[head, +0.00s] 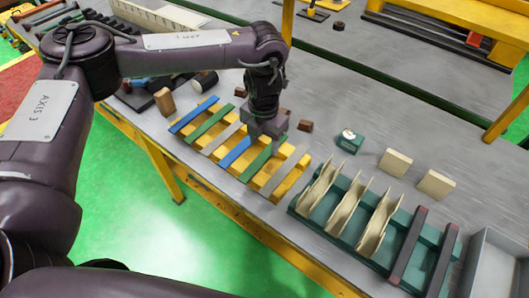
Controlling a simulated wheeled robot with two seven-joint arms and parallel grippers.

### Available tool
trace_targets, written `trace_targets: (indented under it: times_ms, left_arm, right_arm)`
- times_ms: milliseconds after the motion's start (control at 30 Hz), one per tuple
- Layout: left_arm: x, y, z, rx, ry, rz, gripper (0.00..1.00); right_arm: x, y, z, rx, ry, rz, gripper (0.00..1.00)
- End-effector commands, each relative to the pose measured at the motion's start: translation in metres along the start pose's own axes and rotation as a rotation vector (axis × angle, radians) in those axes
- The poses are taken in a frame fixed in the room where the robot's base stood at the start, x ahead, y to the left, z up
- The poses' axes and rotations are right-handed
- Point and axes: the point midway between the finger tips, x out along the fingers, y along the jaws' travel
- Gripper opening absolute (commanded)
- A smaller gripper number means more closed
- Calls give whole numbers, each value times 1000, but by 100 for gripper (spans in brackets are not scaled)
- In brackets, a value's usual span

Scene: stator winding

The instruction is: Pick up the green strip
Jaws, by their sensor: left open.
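Two green strips lie on a yellow slatted rack (238,172) among blue and grey strips. One green strip (208,124) lies near the rack's left end. The other green strip (256,163) lies between a blue strip (235,152) and a grey strip (284,171). My left gripper (266,144) points down over the far end of this second green strip, with its jaws open. It hides that end, so I cannot tell whether the fingers touch the strip. My right gripper is not in view.
A green fixture (303,207) with cream plates stands right of the rack. Two dark bars (408,245) and a grey tray (485,270) lie further right. Small brown blocks (305,126) and cream blocks (395,161) sit behind. The grey table behind them is mostly clear.

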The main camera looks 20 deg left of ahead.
Motion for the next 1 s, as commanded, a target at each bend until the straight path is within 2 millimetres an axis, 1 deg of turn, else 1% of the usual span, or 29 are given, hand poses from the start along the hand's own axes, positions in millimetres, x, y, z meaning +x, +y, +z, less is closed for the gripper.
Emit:
trace_targets:
  times_ms: [33,100,233,333,433,533,567,933,1000]
  left_arm:
    - [3,-1,-2,1,4,0,53]
    - [14,-2,-3,1,5,-1,53]
    - [33,-1,-2,0,2,0,53]
    - [39,-1,-2,0,2,0,53]
    - [41,-1,-2,0,1,0,53]
    - [40,-1,-2,0,1,0,53]
    - [40,-1,-2,0,1,0,50]
    - [40,-1,-2,0,1,0,2]
    - [40,-1,-2,0,0,0,0]
  right_arm:
    - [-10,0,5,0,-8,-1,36]
    - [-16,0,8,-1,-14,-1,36]
    - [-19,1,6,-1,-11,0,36]
    - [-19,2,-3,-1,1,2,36]
    - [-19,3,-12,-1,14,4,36]
    - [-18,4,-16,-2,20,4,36]
    - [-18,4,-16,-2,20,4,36]
    - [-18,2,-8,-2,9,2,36]
    - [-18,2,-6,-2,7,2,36]
